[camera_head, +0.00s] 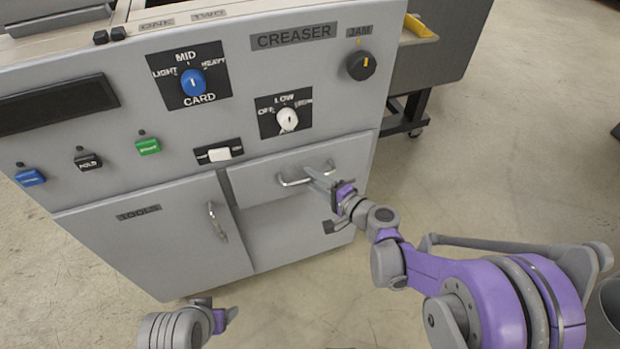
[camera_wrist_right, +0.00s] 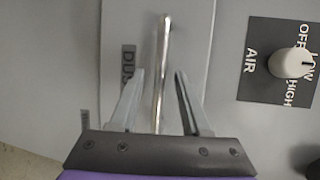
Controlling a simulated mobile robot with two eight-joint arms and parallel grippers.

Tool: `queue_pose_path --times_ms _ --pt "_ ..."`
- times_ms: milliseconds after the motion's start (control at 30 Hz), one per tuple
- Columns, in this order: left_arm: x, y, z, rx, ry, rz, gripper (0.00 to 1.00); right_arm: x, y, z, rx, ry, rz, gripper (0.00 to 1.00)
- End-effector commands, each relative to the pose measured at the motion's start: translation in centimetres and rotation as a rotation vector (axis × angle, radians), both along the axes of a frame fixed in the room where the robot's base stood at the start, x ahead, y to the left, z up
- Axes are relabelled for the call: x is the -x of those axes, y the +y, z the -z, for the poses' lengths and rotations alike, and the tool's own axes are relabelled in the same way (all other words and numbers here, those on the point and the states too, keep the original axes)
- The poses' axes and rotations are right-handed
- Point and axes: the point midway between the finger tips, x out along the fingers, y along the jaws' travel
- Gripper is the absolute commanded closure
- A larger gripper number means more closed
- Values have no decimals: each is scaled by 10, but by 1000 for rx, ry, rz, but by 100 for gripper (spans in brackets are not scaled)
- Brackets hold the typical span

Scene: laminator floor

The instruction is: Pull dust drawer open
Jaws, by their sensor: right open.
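The dust drawer (camera_head: 256,181) is a grey front on the right of the grey machine, and it looks shut. Its silver bar handle (camera_head: 290,183) stands out from the front. In the right wrist view the handle (camera_wrist_right: 162,60) runs up between the two fingers, with a partly covered label (camera_wrist_right: 128,66) beginning "DUS" beside it. My right gripper (camera_head: 317,178) is open at the handle, one finger on each side, with visible gaps to the bar. My left gripper (camera_head: 226,318) is low in the head view, away from the machine, and its fingers are not clear.
A "TOOLS" door (camera_head: 160,240) with its own handle (camera_head: 216,221) is left of the drawer. Knobs (camera_head: 287,119), a white switch (camera_head: 219,154) and coloured buttons (camera_head: 148,146) sit above. A dark wheeled unit (camera_head: 440,50) stands behind right. Floor in front is open.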

Motion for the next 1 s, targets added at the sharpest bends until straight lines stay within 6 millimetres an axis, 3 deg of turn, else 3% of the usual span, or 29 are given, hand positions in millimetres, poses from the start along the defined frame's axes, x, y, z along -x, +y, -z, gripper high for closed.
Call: queue_pose_path --times_ms 433,467,700,1000 --pt "0 0 2 0 1 0 30 -11 9 3 0 0 0 53" --pt "0 0 2 0 1 0 30 -11 9 3 0 0 0 55" --pt "0 0 2 0 1 0 30 -11 9 3 0 0 0 98" --pt "0 0 2 0 1 0 30 -11 9 3 0 0 0 100"
